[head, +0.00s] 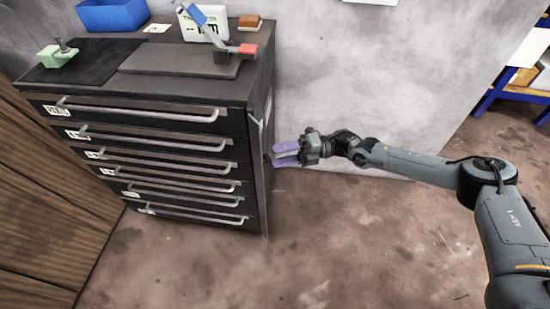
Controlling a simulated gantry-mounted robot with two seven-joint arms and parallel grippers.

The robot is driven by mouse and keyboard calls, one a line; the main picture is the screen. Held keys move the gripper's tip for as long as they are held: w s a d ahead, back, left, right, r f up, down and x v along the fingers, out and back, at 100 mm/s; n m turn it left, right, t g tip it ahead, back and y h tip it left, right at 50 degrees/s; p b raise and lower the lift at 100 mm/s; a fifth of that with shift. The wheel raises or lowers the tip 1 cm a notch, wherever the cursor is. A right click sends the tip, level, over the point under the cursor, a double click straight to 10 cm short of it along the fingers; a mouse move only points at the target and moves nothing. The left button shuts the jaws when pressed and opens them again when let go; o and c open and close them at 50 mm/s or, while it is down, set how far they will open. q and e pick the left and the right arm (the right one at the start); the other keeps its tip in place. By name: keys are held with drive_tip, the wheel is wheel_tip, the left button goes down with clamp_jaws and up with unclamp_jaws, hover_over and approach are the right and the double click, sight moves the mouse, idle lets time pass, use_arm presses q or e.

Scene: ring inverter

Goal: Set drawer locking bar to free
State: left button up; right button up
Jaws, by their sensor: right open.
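The drawer cabinet (150,150) is black, with several shut drawers that have long grey bar handles. A thin grey locking bar (261,180) runs upright along the right front edge of the cabinet, from near the top drawer down to the floor. My right gripper (275,154) has purple fingers and is beside this bar, at mid height, on its right. The fingers are open and point left at the bar. I cannot tell whether they touch it. My left gripper is not in view.
On the cabinet top are a blue bin (112,16), a green item (57,56), and a tool with a blue and a red end (222,42). A grey wall stands behind. Wooden panelling (45,190) is at left. The floor (340,240) in front is clear.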

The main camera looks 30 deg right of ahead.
drive_tip(key=shift+x, duration=1.05)
clamp_jaws()
drive_tip(key=g, duration=0.1)
drive_tip(key=n+g+b, duration=0.1)
drive_tip(key=w+n+g+b, duration=0.1)
drive_tip(key=shift+d+y, duration=0.25)
drive_tip(key=shift+y, duration=0.05)
unclamp_jaws()
